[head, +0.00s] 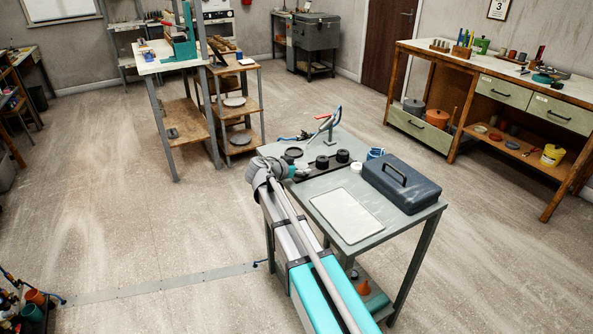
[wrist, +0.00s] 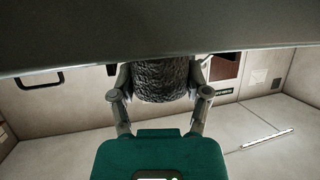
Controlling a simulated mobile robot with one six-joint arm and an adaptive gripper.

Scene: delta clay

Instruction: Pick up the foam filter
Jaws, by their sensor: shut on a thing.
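The foam filter (wrist: 161,86) is a dark, rough-textured cylinder in the middle of the wrist view. My gripper (wrist: 161,76) has one finger on each side of it and is shut on it. The upper end of the filter is hidden behind a broad grey surface across the top of the wrist view. In the head view my gripper (head: 301,170) is at the left edge of the grey worktable (head: 308,187). The filter cannot be made out there; my arm and gripper cover that spot.
On the worktable are a dark tray (head: 312,171) with black round parts, a blue toolbox (head: 401,183), a pale flat panel (head: 347,215), a blue cup (head: 376,154) and a red-handled clamp (head: 328,125). A workbench (head: 488,70) stands right. The floor left is mostly clear.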

